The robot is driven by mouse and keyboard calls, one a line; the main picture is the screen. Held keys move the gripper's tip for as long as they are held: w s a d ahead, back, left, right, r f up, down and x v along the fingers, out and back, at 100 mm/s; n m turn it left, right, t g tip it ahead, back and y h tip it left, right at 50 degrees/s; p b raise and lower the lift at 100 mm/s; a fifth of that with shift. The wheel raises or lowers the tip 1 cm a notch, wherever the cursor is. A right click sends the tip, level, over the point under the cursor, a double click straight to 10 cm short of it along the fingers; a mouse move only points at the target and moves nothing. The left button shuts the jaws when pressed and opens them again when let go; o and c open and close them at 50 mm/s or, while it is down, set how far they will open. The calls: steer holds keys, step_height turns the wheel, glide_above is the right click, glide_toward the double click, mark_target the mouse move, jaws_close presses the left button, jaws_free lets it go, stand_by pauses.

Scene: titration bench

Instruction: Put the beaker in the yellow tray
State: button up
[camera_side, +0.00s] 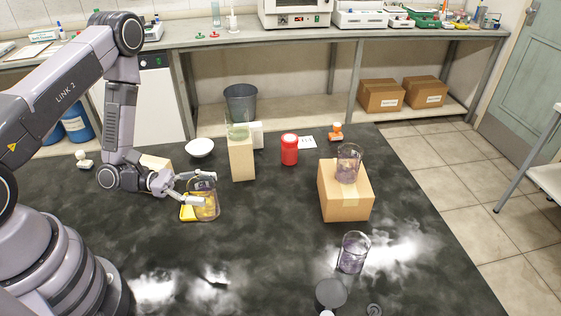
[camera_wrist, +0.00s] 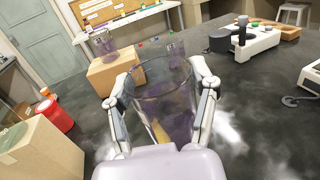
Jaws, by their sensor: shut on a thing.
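My gripper (camera_side: 201,189) is shut on a clear glass beaker (camera_side: 209,211), with one finger on each side of it. In the wrist view the beaker (camera_wrist: 160,105) stands between the fingers, its open rim facing up. The yellow tray (camera_side: 187,213) is at the beaker's left in the side view and is largely hidden behind the beaker and gripper. Yellow shows through the glass in both views. I cannot tell whether the beaker's base touches the tray or hangs above it.
A cardboard box (camera_side: 346,204) at right carries another beaker (camera_side: 348,166). A third beaker (camera_side: 353,254) stands in front of it. A tall box (camera_side: 242,160), a white bowl (camera_side: 200,147) and a red jar (camera_side: 289,150) stand behind the tray. The middle of the black table is clear.

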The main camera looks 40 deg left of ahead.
steer(key=w+a+f+n+t+y, duration=0.1)
steer(key=w+a+n+t+y, duration=0.3)
steer(key=a, duration=0.5)
steer(key=shift+t, duration=0.6)
steer(key=f, duration=0.8)
steer(key=shift+w+a, duration=0.3)
steer(key=shift+a, duration=0.05)
steer(key=o, duration=1.2)
steer(key=shift+f, duration=0.1)
steer(key=shift+c, duration=0.2)
